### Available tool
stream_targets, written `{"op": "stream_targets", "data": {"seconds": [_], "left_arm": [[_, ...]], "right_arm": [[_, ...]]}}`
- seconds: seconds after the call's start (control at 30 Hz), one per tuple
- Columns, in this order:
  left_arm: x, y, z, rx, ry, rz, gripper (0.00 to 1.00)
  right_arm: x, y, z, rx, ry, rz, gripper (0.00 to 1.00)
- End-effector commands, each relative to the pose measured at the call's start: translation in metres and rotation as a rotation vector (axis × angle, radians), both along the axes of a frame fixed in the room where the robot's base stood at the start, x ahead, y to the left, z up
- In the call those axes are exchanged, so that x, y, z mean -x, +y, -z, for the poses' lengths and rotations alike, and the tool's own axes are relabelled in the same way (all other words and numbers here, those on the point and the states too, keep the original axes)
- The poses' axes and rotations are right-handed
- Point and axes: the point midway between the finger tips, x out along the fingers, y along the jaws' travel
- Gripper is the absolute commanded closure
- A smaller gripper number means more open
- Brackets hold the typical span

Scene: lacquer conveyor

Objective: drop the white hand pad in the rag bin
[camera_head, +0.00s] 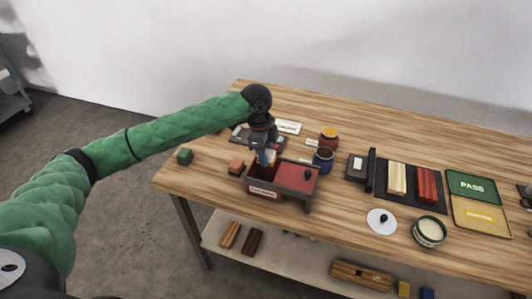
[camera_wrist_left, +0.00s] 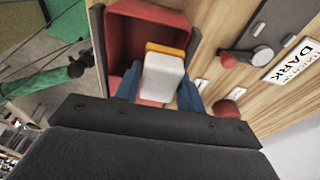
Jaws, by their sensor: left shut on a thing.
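My left gripper (camera_head: 266,158) is shut on the white hand pad (camera_wrist_left: 163,76), a pale block with an orange layer along one side. In the left wrist view the pad sits between the blue fingers of the left gripper (camera_wrist_left: 160,88). The pad is at the mouth of a red open-topped bin (camera_wrist_left: 122,40), overlapping its opening. In the head view this bin (camera_head: 262,193), with a label on its front, is right below the gripper. I cannot tell whether the pad touches the bin. The right gripper is not in view.
A dark-framed red lid or cover (camera_head: 297,178) adjoins the bin's right side. A blue jar (camera_head: 323,159) and a red-yellow jar (camera_head: 328,136) stand behind it. A white disc (camera_head: 381,221) lies right.

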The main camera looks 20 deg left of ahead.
Motion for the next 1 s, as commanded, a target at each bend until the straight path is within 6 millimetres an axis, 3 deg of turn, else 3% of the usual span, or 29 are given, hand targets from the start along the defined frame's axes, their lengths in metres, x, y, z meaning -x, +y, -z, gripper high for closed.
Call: {"op": "stream_targets", "data": {"seconds": [0.07, 0.1, 0.2, 0.63, 1.0], "left_arm": [[0.000, 0.000, 0.000, 0.000, 0.000, 0.000, 0.83], [0.000, 0.000, 0.000, 0.000, 0.000, 0.000, 0.55], [0.000, 0.000, 0.000, 0.000, 0.000, 0.000, 0.35], [-0.001, 0.002, -0.009, 0.000, -0.002, 0.000, 0.35], [-0.001, 0.010, -0.061, 0.000, -0.002, 0.000, 0.35]], "right_arm": [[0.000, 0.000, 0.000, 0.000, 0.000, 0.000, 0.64], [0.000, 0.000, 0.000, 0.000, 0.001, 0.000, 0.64], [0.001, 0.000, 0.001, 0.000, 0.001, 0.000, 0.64], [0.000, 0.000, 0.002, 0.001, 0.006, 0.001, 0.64], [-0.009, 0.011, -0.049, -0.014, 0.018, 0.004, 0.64]]}}
